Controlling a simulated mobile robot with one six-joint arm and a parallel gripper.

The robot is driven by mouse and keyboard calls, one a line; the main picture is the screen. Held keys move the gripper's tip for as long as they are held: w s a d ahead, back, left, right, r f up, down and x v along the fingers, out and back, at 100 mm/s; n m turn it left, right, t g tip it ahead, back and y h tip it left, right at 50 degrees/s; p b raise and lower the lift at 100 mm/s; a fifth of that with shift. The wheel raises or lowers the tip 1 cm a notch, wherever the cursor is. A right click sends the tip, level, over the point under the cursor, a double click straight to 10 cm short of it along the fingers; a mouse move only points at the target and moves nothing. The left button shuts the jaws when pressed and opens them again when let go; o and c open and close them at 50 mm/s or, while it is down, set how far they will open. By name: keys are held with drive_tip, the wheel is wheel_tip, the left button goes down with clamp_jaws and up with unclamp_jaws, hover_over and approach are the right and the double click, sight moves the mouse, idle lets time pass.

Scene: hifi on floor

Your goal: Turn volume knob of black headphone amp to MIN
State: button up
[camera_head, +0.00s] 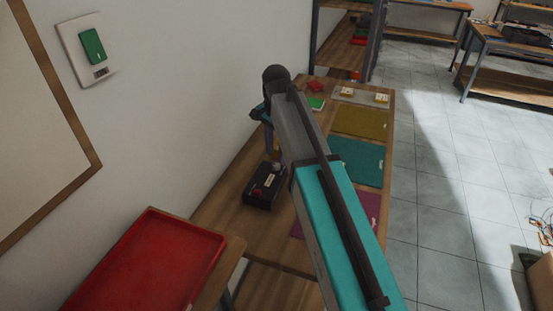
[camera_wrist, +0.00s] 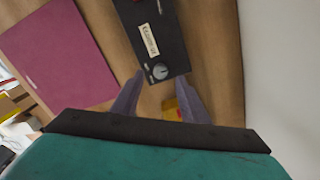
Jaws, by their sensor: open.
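The black headphone amp (camera_wrist: 168,38) lies on the wooden table in the wrist view, with a pale label and a round silver-rimmed volume knob (camera_wrist: 160,71) at its near end. In the head view the amp (camera_head: 258,190) sits on the table beside my arm. My gripper (camera_wrist: 161,82) is open, its two grey fingers spread on either side below the knob. The fingertips look close to the knob's end of the amp, but I cannot tell whether they touch it. In the head view my gripper (camera_head: 272,155) is partly hidden by my arm. The knob's setting is too small to read.
A yellow object (camera_wrist: 171,106) lies between my fingers, beyond the amp's end. Magenta (camera_wrist: 58,54), teal (camera_head: 357,161) and yellow (camera_head: 360,122) mats lie along the table. A red tray (camera_head: 150,262) stands at the front left. The wall is close on the left.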

sight(276, 165)
drive_tip(key=shift+f+p, duration=0.5)
drive_tip(key=shift+f, duration=1.6)
drive_tip(key=c, duration=0.9)
drive_tip(key=shift+d, duration=0.25)
clamp_jaws()
drive_tip(key=shift+a, duration=0.25)
